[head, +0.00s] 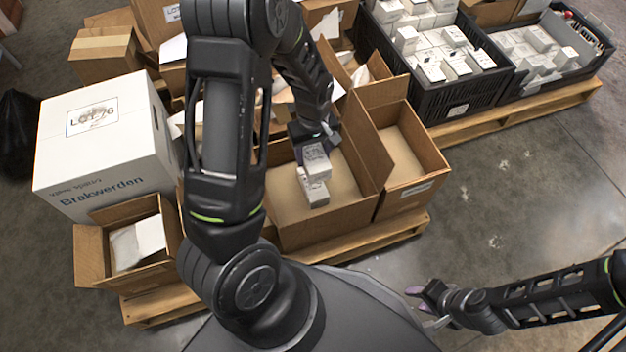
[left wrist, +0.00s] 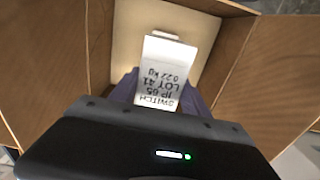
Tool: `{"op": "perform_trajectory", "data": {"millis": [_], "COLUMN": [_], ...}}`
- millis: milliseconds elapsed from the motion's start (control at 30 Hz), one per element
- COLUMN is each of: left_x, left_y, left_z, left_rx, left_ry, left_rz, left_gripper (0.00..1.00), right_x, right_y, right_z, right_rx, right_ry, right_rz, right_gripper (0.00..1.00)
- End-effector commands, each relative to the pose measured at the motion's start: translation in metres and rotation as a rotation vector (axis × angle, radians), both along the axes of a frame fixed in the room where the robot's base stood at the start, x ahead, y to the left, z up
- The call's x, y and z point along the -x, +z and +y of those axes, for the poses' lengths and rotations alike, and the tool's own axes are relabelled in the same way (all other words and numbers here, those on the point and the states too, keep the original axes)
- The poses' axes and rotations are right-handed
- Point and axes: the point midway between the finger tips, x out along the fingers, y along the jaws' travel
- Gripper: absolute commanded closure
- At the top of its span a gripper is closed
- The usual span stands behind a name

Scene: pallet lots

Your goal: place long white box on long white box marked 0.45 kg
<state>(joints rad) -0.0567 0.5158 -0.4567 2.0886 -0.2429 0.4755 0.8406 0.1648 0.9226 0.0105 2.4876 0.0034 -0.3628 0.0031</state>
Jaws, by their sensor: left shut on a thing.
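A long white box (head: 316,160) is held in my left gripper (head: 314,146), inside an open cardboard box (head: 340,205). In the left wrist view the held box (left wrist: 160,78) stands between the purple fingers, and its label reads SWITCH, IP 65, LOT 41, 0.22 kg. Another long white box (head: 314,192) is on the cardboard box's floor, just below the held one. I cannot tell whether the two touch, and no 0.45 kg mark is readable. My right gripper (head: 424,306) is apart from the boxes, low at the right, and looks open and empty.
An empty cardboard box (head: 405,160) adjoins on the right. A large white carton (head: 100,145) and a small open box (head: 92,255) stand left. Black crates (head: 455,112) of white boxes are at the back right. Bare floor (head: 530,190) lies right.

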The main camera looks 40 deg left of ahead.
Motion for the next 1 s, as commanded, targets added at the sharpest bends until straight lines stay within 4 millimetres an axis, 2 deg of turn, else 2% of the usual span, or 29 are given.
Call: {"op": "perform_trajectory", "data": {"millis": [300,400,733,1000], "left_x": [0.001,0.000,0.000,0.000], "left_y": [-0.055,-0.061,-0.063,-0.098], "left_z": [0.000,0.000,0.000,0.000], "left_rx": [0.001,0.000,0.000,0.000], "left_ry": [0.000,0.000,0.000,0.001], "left_rz": [0.003,0.001,0.001,0.002], "left_gripper": [0.97,0.97,0.97,0.97], "right_x": [-0.005,-0.006,-0.006,-0.008], "right_y": [-0.025,-0.027,-0.027,-0.044], "right_z": [-0.005,-0.004,-0.004,-0.004], "right_rx": [0.007,0.008,0.008,0.009], "right_ry": [-0.011,-0.012,-0.012,-0.016], "right_rz": [-0.009,-0.010,-0.011,-0.018], "right_gripper": [0.64,0.64,0.64,0.64]}}
